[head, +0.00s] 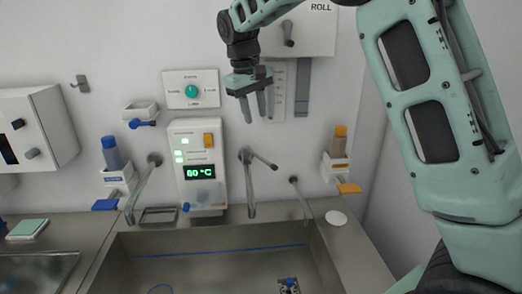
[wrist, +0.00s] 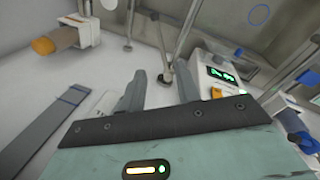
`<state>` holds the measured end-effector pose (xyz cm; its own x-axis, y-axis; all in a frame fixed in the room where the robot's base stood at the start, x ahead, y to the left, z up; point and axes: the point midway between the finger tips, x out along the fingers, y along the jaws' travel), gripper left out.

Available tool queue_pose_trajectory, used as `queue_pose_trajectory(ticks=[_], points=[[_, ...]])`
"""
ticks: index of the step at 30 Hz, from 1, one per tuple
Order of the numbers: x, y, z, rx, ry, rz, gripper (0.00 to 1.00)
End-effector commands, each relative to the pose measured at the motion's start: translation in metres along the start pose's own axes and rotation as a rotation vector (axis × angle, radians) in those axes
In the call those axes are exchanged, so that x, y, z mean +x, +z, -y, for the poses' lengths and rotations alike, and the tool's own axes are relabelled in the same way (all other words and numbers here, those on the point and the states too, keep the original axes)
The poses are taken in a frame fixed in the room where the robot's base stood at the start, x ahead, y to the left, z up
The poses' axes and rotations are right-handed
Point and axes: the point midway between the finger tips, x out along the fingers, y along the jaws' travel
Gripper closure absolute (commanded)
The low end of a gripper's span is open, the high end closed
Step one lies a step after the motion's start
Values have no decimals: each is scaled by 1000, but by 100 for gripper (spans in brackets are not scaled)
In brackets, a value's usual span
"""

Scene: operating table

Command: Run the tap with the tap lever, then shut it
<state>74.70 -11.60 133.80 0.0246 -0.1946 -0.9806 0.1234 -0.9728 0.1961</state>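The middle tap (head: 250,185) is on the back wall above the sink, with its spout hanging down. Its tap lever (head: 265,161) sticks out to the right from the tap's top. My gripper (head: 257,115) points downward above the tap, fingers apart and empty, with a visible gap to the lever in the head view. In the wrist view my gripper (wrist: 158,88) shows two spread fingers, with the tap (wrist: 183,42) and the lever (wrist: 158,38) beyond them. I see no water running from the spout.
An orange-topped dispenser (head: 337,147) is to the right, a blue bottle (head: 113,153) to the left. The sink (head: 190,262) lies below. A roll box (head: 305,30) is above.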

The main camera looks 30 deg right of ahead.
Motion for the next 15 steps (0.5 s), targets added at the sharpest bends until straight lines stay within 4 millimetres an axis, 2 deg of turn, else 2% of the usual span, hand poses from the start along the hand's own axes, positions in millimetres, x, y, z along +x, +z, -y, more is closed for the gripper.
queue_pose_trajectory(ticks=[15], points=[[104,1,0,-1,-1,5,67]])
